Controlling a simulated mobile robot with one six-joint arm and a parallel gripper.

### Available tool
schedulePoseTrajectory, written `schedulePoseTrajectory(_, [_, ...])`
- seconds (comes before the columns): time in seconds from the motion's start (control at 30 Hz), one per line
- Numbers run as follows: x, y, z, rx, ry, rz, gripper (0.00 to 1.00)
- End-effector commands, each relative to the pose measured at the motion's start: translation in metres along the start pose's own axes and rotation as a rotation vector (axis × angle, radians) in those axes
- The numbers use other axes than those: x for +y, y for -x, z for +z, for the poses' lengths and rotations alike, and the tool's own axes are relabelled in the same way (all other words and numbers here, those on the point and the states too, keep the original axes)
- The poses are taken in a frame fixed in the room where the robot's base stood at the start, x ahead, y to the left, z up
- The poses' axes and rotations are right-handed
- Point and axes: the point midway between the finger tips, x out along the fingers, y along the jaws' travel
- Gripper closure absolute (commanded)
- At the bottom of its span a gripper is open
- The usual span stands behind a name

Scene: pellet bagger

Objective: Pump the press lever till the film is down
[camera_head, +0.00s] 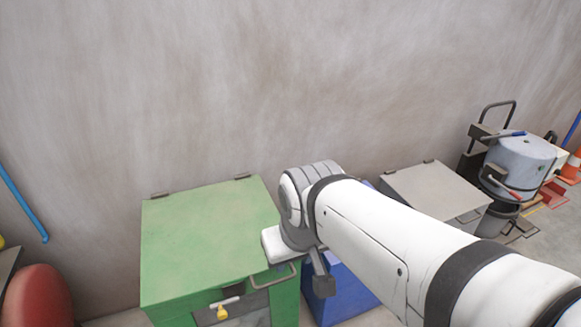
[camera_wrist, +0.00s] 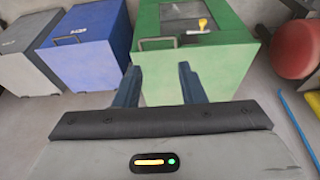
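My gripper (camera_wrist: 158,88) is open, with its two dark fingers apart and nothing between them in the wrist view. The green box has a grey bar handle (camera_wrist: 157,43) and a yellow knob (camera_wrist: 203,24) by a dark panel. I cannot pick out a press lever or film for certain. A grey drum-shaped machine (camera_head: 522,158) at the far right in the head view has a blue-tipped bar (camera_head: 510,135) and a red-tipped bar (camera_head: 502,184).
A blue box (camera_wrist: 88,45) and a grey box (camera_wrist: 28,55) stand beside the green one. A red rounded object (camera_wrist: 297,50) and a blue rod (camera_wrist: 298,128) lie on the other side. A bare wall (camera_head: 250,80) runs behind. My arm hides part of the blue box.

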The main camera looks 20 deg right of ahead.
Motion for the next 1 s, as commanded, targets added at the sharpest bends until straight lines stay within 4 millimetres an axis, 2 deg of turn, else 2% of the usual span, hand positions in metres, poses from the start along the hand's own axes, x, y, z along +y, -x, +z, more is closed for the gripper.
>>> schedulePoseTrajectory(0.13, [0.0,0.0,0.0,0.0,0.0,0.0,0.63])
schedulePoseTrajectory(0.2, [0.001,-0.002,-0.001,0.003,-0.002,0.001,0.57])
schedulePoseTrajectory(0.33, [0.01,-0.02,-0.017,0.054,-0.03,0.02,0.5])
schedulePoseTrajectory(0.47, [0.03,-0.06,-0.058,0.191,-0.071,0.059,0.5])
schedulePoseTrajectory(0.7, [0.088,-0.143,-0.151,0.559,-0.135,0.129,0.5])
schedulePoseTrajectory(0.9, [0.135,-0.198,-0.203,0.871,-0.156,0.144,0.5])
schedulePoseTrajectory(1.0, [0.154,-0.219,-0.218,1.009,-0.16,0.136,0.5])
